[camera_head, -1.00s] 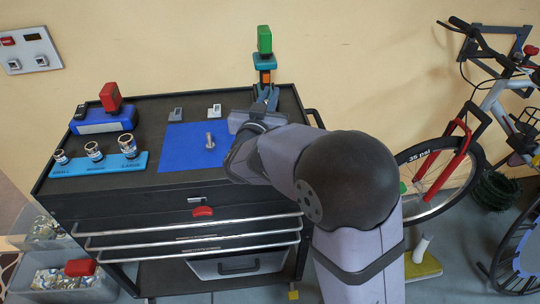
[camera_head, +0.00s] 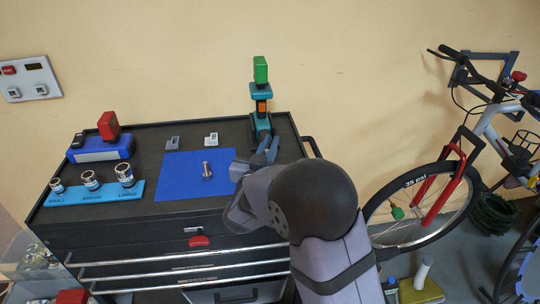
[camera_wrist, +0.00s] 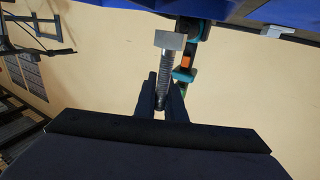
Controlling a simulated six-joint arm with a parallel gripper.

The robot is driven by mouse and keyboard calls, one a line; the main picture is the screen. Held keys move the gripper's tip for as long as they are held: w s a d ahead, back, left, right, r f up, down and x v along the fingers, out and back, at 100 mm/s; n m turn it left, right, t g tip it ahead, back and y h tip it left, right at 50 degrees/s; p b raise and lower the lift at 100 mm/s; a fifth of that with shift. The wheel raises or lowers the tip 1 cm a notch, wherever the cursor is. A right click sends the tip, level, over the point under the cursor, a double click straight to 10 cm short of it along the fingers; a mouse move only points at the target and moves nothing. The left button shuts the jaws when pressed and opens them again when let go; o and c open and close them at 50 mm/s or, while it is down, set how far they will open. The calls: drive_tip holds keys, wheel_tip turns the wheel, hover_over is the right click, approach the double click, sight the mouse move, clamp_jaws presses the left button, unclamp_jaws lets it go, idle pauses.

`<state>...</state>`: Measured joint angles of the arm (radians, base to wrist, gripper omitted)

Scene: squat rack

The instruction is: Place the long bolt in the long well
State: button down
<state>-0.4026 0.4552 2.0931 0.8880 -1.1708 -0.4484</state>
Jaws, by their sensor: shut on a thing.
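My gripper (camera_head: 267,148) is above the right side of the chest top, right of the blue mat. In the wrist view it (camera_wrist: 164,95) is shut on a long silver bolt (camera_wrist: 164,72) with a square-looking head and threaded shank. The held bolt does not show clearly in the head view. I cannot make out which thing is the long well.
A blue holder with sockets (camera_head: 95,190) lies at the left, below a blue and red tool (camera_head: 103,140). The blue mat (camera_head: 180,182) is mostly bare. A bicycle (camera_head: 430,190) stands at the right.

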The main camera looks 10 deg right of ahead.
drive_tip(key=shift+f, duration=1.85)
drive_tip(key=shift+f, duration=0.2)
drive_tip(key=c, duration=1.8)
unclamp_jaws()
drive_tip(key=shift+c, duration=0.2)
drive_tip(key=shift+s+a+r, duration=0.1)
drive_tip(key=shift+r, duration=0.1)
drive_tip(key=b+v, duration=0.2)
drive_tip(key=v, duration=0.9)
drive_tip(key=shift+s, duration=0.35)
